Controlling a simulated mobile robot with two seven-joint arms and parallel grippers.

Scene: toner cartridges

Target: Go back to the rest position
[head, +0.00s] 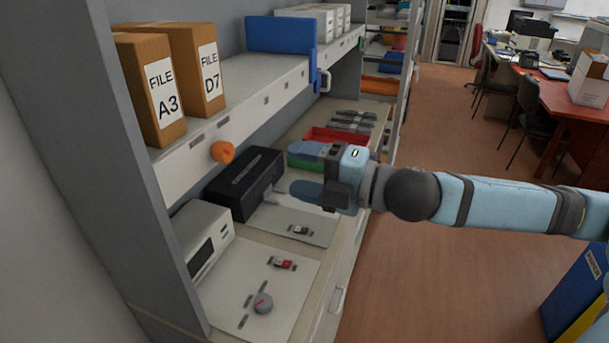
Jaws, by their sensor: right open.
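My right gripper (307,170) reaches in from the right over the lower shelf, its blue fingers pointing left. The fingers are apart and nothing shows between them. A black box-shaped device (245,183) stands on the shelf just left of the fingertips. Several dark grey cartridge-like items (353,121) lie at the far end of the shelf, behind the gripper. My left gripper is not in view.
A red tray (336,136) lies behind the gripper, partly hidden. A white device (203,238) and a panel with a round dial (262,303) are nearer. Filing boxes (152,88) stand on the upper shelf. Open floor (430,270) lies right of the shelving.

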